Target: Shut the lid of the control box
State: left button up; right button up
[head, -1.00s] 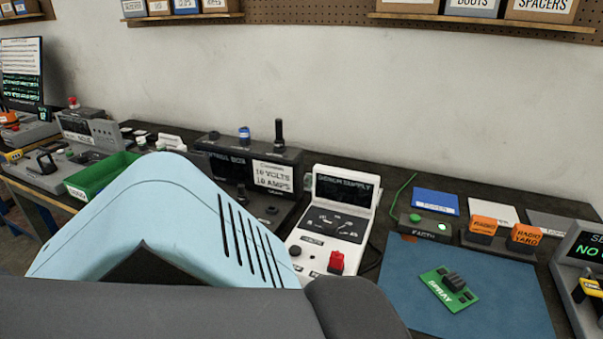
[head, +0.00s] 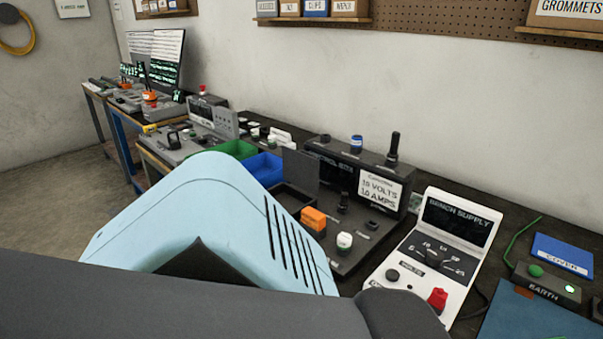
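The control box (head: 372,235) is a dark unit on the bench, right of the picture's middle in the head view. It has a raised back with a display and a white card reading 10 volts, 10 amps. An orange block, a white-topped knob and a black lever stand on its front. A dark flat panel (head: 301,170), seemingly its lid, stands upright at its left side, raised above a dark recess (head: 290,198). My pale blue and grey body parts hide the box's near left corner. Neither of my grippers is in view.
A white bench supply (head: 433,248) stands right of the control box, with an earth unit (head: 545,285) and blue cover card (head: 562,254) beyond. Blue (head: 262,169) and green (head: 236,149) bins sit to its left. More benches stretch back left beside open floor.

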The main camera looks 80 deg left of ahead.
aim_at(300, 168)
jog(key=u, duration=0.45)
jog(key=j+u, duration=0.1)
jog(key=u, duration=0.75)
jog(key=j+u, duration=0.1)
jog(key=u, duration=0.8)
jog(key=i+j+z, duration=0.1)
jog(key=j, duration=0.2)
jog(key=i, duration=0.05)
